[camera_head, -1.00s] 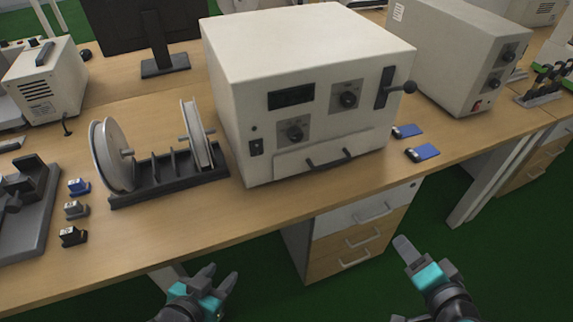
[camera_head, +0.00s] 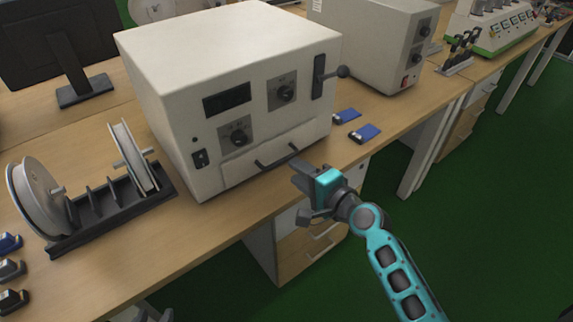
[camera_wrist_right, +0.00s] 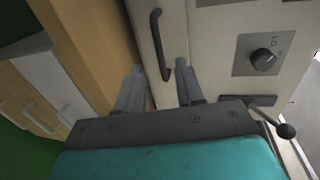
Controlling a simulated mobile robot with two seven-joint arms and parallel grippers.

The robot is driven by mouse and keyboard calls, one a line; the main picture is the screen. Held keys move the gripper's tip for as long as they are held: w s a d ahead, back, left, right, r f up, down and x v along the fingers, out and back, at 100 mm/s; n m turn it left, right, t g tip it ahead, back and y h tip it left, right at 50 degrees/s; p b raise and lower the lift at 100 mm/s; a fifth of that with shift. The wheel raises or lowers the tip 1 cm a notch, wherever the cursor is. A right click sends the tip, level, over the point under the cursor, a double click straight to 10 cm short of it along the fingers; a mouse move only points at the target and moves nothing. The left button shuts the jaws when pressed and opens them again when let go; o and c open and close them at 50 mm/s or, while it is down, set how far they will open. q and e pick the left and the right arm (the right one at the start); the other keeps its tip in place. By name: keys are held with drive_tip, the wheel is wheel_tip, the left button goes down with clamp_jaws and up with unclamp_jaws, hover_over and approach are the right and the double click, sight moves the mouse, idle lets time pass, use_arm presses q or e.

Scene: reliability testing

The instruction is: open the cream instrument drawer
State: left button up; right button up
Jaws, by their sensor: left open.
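The cream instrument (camera_head: 215,60) stands on the wooden bench. Its drawer front (camera_head: 240,172), low on the front face, looks closed and flush. The dark bar handle (camera_head: 277,163) runs across the drawer; it also shows in the right wrist view (camera_wrist_right: 158,45). My right gripper (camera_head: 298,192) is just in front of and slightly right of the handle. In the right wrist view its two fingers (camera_wrist_right: 158,85) are spread, with the handle ahead between them; contact cannot be told. My left gripper (camera_head: 145,313) is only partly visible at the bottom edge, low beside the bench, open.
A black rack with white reels (camera_head: 110,205) stands left of the instrument. Blue cards (camera_head: 365,133) lie to its right. A side lever with a black knob (camera_head: 342,72) sticks out of the front face. Bench drawers (camera_head: 310,250) are below the right arm.

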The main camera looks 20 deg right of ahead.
sight(282, 162)
drive_tip(key=x, duration=0.5)
drive_tip(key=shift+s, duration=0.1)
clamp_jaws()
idle(1.3)
